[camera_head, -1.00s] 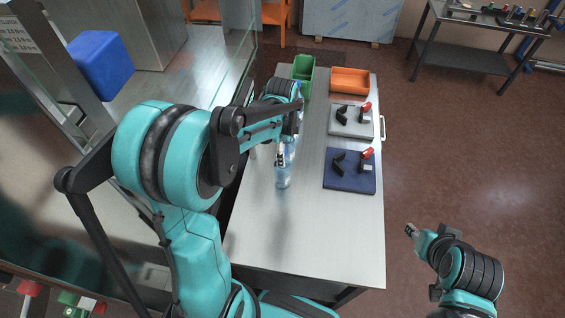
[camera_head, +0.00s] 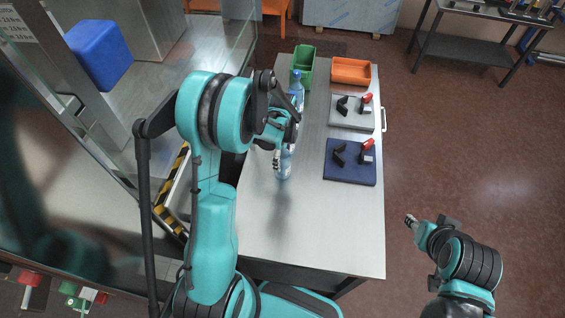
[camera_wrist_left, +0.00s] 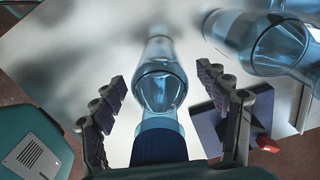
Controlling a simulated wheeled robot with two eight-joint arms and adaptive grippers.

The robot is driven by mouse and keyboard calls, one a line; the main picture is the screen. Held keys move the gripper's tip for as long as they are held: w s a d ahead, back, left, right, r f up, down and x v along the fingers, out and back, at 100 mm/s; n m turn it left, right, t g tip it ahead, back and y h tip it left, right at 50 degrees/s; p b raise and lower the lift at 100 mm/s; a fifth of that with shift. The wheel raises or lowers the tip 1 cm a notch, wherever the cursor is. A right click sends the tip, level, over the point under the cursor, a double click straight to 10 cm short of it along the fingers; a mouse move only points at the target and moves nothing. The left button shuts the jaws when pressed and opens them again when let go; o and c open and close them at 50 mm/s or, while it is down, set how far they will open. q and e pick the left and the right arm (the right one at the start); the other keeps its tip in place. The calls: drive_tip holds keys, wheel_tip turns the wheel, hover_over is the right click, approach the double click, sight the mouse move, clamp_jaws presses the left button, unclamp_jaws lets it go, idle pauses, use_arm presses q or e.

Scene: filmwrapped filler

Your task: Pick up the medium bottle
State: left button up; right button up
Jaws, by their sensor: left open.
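A clear blue bottle (camera_head: 284,168) stands on the metal table (camera_head: 340,235). Another clear bottle with a blue cap (camera_head: 296,78) stands farther back, near the green bin. I cannot tell from size which is the medium one. My left gripper (camera_head: 277,158) is at the nearer bottle and partly hides it. In the left wrist view, the left gripper (camera_wrist_left: 168,105) is open, its dark padded fingers on either side of a blue-capped bottle (camera_wrist_left: 158,85), with gaps showing.
A green bin (camera_head: 303,58) and an orange bin (camera_head: 351,70) stand at the table's far end. A grey plate (camera_head: 350,119) and a blue plate (camera_head: 338,175) with black and red fixtures lie along the right side. The near table end is clear.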

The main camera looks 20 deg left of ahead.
use_arm(q)
drive_tip(key=c, duration=1.6)
